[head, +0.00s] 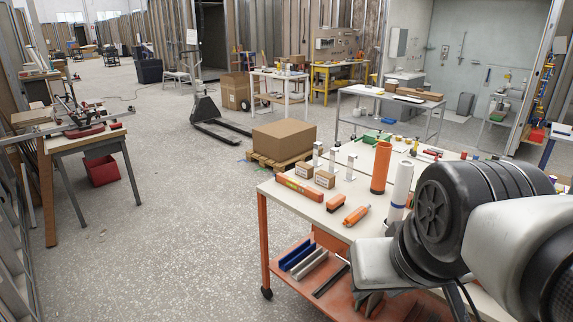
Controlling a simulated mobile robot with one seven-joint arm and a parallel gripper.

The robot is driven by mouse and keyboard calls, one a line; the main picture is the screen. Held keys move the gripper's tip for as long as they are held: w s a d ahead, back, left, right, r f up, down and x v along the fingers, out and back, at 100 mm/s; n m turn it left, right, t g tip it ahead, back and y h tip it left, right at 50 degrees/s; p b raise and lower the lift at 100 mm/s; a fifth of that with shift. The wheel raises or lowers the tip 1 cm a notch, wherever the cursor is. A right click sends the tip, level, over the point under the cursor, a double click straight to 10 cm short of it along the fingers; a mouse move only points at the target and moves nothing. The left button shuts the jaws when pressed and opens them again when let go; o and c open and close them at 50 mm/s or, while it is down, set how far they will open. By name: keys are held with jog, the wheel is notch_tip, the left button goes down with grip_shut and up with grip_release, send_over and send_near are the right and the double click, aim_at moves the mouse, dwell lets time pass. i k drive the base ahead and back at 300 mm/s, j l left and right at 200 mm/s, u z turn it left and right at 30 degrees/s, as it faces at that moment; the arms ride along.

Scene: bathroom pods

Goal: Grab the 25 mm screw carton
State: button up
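Two small brown cartons with pale labels stand side by side near the left end of the workbench top: a left carton (304,170) and a right carton (325,179). The label print is too small to read, so I cannot tell which is the 25 mm screw carton. My arm fills the lower right of the head view. Its grey end part hangs over the bench's near edge, well to the right of and nearer than the cartons. My gripper (371,302) seems to show below it, small and dark, and its opening cannot be made out. Nothing touches the cartons.
A large box (284,139) on a pallet stands behind.

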aim_at(303, 170)
jog(key=i+j+u, duration=0.25)
jog(key=i+u, duration=0.25)
jog(key=i+j+u, duration=0.1)
jog(key=i+u, duration=0.35)
jog(key=i+j+z, duration=0.1)
jog(key=i, duration=0.35)
jog(key=i+j+z, duration=0.1)
jog(key=i, duration=0.3)
jog(key=i+j+z, duration=0.1)
jog(key=i+j, duration=0.15)
jog(key=i, duration=0.15)
jog(key=i+z, duration=0.15)
jog(key=z, duration=0.25)
jog(key=i+j+z, duration=0.1)
jog(key=z, duration=0.25)
jog(key=i+j+z, duration=0.1)
jog(key=i+z, duration=0.15)
jog(key=z, duration=0.15)
jog(key=i+j+z, duration=0.15)
jog(key=z, duration=0.25)
jog(key=i+j+z, duration=0.4)
jog(key=z, duration=0.25)
